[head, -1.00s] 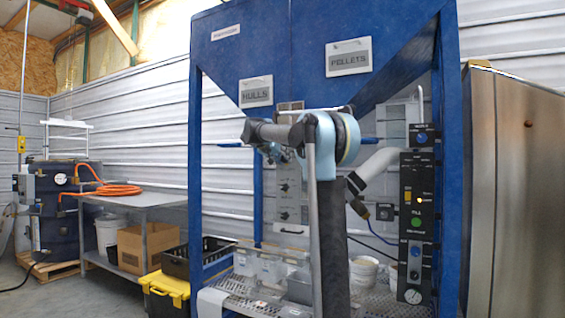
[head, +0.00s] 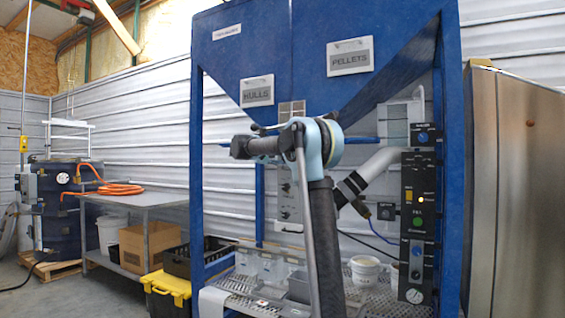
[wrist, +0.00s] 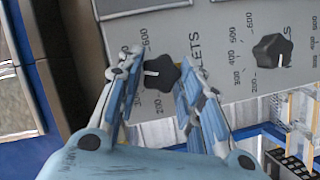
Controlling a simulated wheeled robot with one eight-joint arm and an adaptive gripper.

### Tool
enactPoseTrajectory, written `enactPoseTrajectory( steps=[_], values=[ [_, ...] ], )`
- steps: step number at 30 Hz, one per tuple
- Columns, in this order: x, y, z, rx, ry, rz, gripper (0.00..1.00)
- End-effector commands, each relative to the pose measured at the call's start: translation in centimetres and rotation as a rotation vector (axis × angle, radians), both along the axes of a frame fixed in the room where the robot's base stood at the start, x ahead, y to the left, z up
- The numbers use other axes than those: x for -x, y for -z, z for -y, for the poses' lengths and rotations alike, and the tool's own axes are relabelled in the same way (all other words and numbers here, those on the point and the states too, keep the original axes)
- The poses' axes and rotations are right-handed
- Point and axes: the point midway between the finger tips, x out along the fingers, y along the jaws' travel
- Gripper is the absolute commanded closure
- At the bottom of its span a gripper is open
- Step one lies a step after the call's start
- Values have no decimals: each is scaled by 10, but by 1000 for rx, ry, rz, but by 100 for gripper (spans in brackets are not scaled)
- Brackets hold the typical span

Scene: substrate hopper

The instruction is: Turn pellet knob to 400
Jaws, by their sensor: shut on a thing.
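In the wrist view, my gripper (wrist: 155,85) has its two fingers on either side of the black pellet knob (wrist: 160,72) and is shut on it. The knob's white pointer faces left in the picture, toward the left finger. Its printed scale shows 600 above and 200 below; the marks between are hidden by the finger, so I cannot read the exact value. The pellets label (wrist: 195,52) is partly covered by the right finger. In the head view my arm hides the gripper and this knob.
A second black knob (wrist: 272,50) with its own scale is to the right on the same panel (wrist: 222,38). The blue hopper (head: 260,50) stands above. A black control box (head: 420,215) is at the right. Clear bins (head: 270,265) stand below the panel.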

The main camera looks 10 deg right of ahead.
Motion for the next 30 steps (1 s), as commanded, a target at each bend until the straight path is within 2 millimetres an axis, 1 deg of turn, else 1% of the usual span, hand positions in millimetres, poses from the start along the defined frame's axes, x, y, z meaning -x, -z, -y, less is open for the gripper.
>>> enactPoseTrajectory(
  steps=[1,9,15,21,30],
  values=[
    [-2,2,-4,28,-7,-22,90],
    [-2,4,-4,188,-7,-137,90],
    [-2,5,-3,261,-6,-193,90],
    [-1,6,-3,298,-5,-219,90],
    [-1,6,-2,307,-4,-227,90]
  ],
)
